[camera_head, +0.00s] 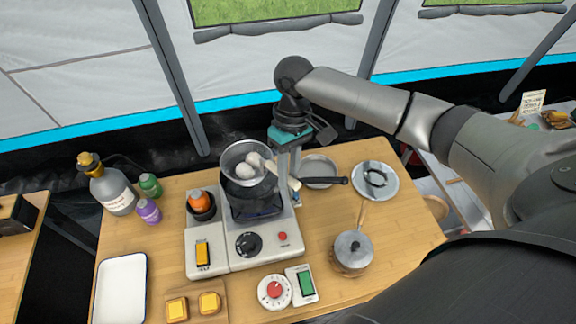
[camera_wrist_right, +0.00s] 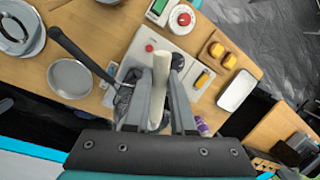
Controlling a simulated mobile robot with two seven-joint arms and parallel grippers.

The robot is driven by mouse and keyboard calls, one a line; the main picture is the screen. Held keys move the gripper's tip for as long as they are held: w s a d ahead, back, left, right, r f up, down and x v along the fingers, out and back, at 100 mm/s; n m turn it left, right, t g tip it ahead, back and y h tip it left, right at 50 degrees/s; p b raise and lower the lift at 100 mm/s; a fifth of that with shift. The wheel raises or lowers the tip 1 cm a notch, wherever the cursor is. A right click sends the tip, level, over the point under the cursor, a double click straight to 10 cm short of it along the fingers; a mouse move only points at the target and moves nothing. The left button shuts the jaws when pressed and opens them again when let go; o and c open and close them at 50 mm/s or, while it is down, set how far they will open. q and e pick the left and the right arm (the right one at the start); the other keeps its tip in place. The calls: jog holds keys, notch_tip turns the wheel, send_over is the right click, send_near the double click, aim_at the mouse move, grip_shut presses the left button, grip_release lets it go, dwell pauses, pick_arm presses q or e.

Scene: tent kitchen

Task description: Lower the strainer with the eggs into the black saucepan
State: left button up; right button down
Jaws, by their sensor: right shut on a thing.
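The strainer (camera_head: 232,153), a round mesh bowl with a pale handle (camera_wrist_right: 161,75), is held above the stove. Whitish eggs (camera_head: 246,170) lie in it; I cannot tell exactly how many. My right gripper (camera_head: 285,172) is shut on the handle, and its two fingers also show in the right wrist view (camera_wrist_right: 158,105). The black saucepan (camera_head: 238,192) is on the stove below the strainer and partly hidden by it. In the wrist view, the saucepan (camera_wrist_right: 122,101) is mostly hidden by my fingers. My left gripper is not in view.
The white stove (camera_head: 265,252) has a dial and switches. An orange egg-like thing in a dark cup (camera_head: 201,212) stands left of the burner. A grey pan (camera_head: 318,166), a lid (camera_head: 375,190) and a small pot (camera_head: 352,252) are at right. Bottles (camera_head: 113,195) and a white tray (camera_head: 119,290) are at left.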

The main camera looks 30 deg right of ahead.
jog(key=shift+w+f+b, duration=0.1)
jog(key=shift+f+b, duration=0.25)
jog(key=shift+f, duration=0.85)
notch_tip(320, 180, down, 7)
jog(key=b, duration=0.2)
jog(key=shift+f, duration=0.6)
dwell(0.5)
jog(key=c, duration=0.7)
grip_release()
jog(key=b+v, duration=0.1)
jog(key=v, duration=1.4)
jog(key=shift+d+r, duration=0.1)
jog(key=shift+r, duration=0.1)
